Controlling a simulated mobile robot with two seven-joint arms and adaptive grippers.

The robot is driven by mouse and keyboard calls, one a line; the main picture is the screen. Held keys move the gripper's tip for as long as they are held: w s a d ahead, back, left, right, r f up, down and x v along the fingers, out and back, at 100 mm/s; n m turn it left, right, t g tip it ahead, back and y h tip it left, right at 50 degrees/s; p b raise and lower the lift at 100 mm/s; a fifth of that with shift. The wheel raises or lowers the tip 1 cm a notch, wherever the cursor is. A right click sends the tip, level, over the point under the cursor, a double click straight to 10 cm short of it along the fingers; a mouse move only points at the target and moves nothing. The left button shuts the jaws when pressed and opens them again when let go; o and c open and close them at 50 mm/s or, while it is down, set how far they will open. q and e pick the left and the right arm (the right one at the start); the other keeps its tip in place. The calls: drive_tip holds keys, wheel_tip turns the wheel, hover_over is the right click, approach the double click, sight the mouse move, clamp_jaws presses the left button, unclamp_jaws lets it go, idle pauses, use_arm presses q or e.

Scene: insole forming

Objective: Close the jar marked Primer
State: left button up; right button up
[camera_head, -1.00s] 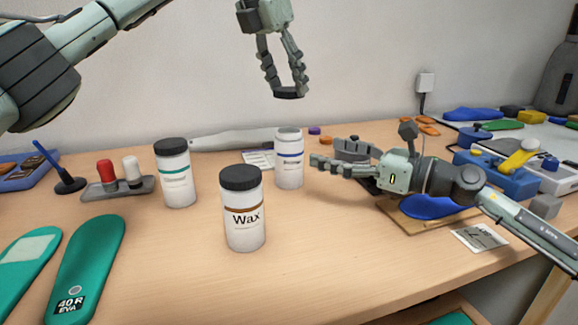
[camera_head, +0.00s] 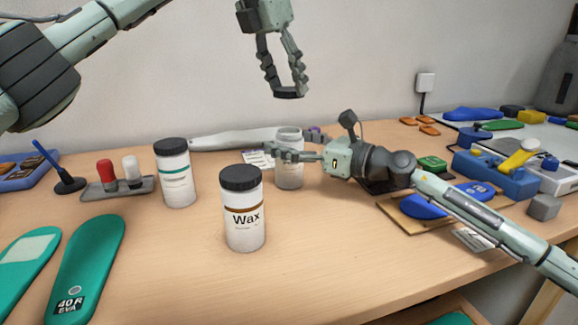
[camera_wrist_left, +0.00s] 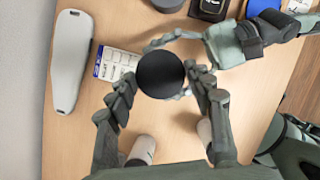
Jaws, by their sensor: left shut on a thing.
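A white jar (camera_head: 289,176) stands uncapped behind the Wax jar; it is the only jar without a lid. Its label is mostly covered by a finger, so I cannot read it. My left gripper (camera_head: 286,92) is shut on a black lid and holds it well above the uncapped jar. In the left wrist view the black lid (camera_wrist_left: 160,74) sits between the fingertips and hides the jar below. My right gripper (camera_head: 285,154) is at the uncapped jar from the right, one finger across its front. I cannot tell whether its fingers press on the jar.
The capped Wax jar (camera_head: 244,215) stands in front, and a capped jar with a green band (camera_head: 175,178) stands to the left. Green insoles (camera_head: 85,262) lie front left. A blue insole (camera_head: 424,207) on a board lies under my right arm. The front middle is clear.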

clamp_jaws()
use_arm(q)
drive_tip(key=shift+f, duration=2.45)
drive_tip(key=shift+f, duration=0.1)
drive_tip(key=shift+f, duration=0.8)
drive_tip(key=shift+f, duration=0.6)
